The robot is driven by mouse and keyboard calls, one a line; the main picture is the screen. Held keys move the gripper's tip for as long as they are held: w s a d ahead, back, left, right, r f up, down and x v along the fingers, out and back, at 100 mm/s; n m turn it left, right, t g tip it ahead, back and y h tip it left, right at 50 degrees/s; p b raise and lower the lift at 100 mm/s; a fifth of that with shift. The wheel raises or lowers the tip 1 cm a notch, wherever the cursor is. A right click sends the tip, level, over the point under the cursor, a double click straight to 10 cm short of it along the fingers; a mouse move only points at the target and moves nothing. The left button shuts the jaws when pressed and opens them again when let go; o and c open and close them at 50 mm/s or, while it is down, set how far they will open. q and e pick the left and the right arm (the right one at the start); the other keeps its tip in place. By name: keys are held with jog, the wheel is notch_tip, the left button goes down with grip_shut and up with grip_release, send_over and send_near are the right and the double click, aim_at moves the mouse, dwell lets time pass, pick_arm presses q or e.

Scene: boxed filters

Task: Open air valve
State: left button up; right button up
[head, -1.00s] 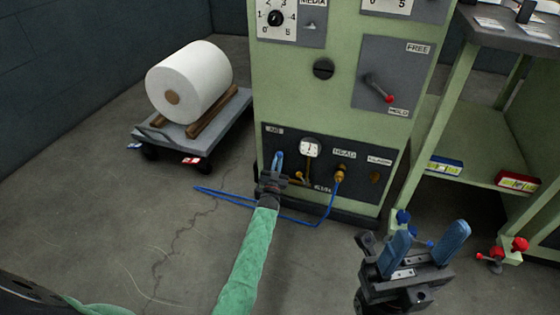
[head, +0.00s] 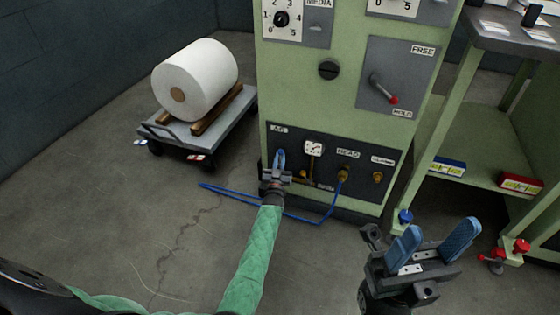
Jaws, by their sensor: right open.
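The air valve is at the lower left of the dark panel (head: 327,150) on the green machine (head: 315,100), under the label "AIR" (head: 279,129). My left gripper (head: 279,160) is right in front of it, its blue fingertips at the panel. The fingers and wrist hide the valve, so I cannot tell whether they hold it or how far it is turned. A brass fitting (head: 306,176) shows just right of the gripper. My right gripper (head: 432,245) is open and empty, low at the right, away from the machine.
A blue hose (head: 240,191) runs from the brass head fitting (head: 343,173) down across the floor. A white roll (head: 205,80) lies on a cart (head: 190,135) at the left. A green bench (head: 470,130) with a blue-yellow box (head: 448,166) and a red box (head: 521,184) stands right.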

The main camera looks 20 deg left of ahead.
pick_arm(q)
jog(key=o, duration=0.4)
jog(key=shift+w+r, duration=0.1)
jog(key=shift+r, duration=0.6)
jog(key=shift+c, duration=0.2)
jog(key=shift+o, duration=0.4)
jog(key=p+v, duration=0.1)
jog(key=v, duration=0.7)
jog(key=shift+f+p, duration=0.25)
jog(key=shift+p, duration=0.05)
